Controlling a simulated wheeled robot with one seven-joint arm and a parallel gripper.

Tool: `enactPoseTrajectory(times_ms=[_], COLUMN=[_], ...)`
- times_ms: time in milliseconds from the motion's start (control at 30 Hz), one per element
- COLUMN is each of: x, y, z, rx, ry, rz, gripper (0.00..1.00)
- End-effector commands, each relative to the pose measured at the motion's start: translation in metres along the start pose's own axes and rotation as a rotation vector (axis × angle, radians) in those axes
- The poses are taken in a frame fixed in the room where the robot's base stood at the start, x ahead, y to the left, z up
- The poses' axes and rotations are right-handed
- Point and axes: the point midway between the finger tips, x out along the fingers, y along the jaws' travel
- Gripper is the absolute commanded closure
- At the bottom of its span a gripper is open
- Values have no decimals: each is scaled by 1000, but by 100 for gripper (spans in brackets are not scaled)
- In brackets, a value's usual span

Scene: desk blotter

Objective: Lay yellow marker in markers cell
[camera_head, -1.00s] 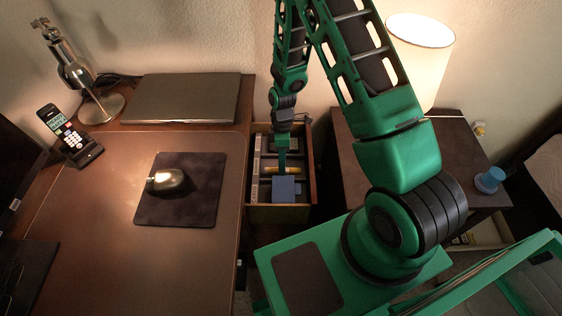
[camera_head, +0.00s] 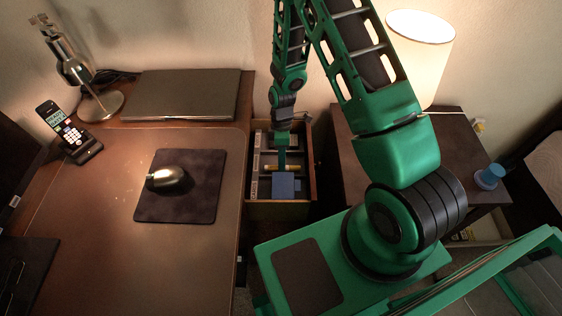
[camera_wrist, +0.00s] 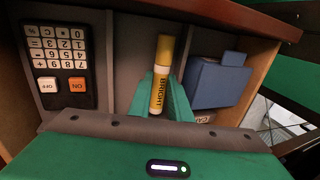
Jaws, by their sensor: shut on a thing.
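The yellow marker (camera_wrist: 163,50) has a white label and shows upper centre in the wrist view. My gripper (camera_wrist: 161,95) is shut on it, with green fingers on both sides. The marker lies along the middle cell (camera_wrist: 130,60) of the open drawer, between the calculator cell and the blue box; whether it touches the floor I cannot tell. In the head view the marker (camera_head: 270,167) is a small yellow strip beside my gripper (camera_head: 282,168), partly hidden by it. The drawer (camera_head: 310,180) stands beside the desk.
A calculator (camera_wrist: 58,60) lies in the cell to the left in the wrist view. A blue box (camera_wrist: 215,80) sits in the cell to the right. Thin dividers separate the cells. The desk (camera_head: 110,215) is left of the drawer and a nightstand (camera_head: 345,130) with a lamp is right.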

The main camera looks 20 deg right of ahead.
Motion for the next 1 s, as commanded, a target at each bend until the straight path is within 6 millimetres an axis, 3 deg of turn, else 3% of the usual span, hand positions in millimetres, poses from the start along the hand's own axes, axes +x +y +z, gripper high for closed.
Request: enactPoseTrajectory(times_ms=[633, 667, 700, 1000], x=[9, 9, 9, 9], y=[2, 2, 2, 3], z=[1, 1, 1, 2], rx=[2, 2, 2, 3], ry=[-2, -3, -3, -3], rz=[-1, -1, -1, 2], gripper=[100, 75, 66, 63])
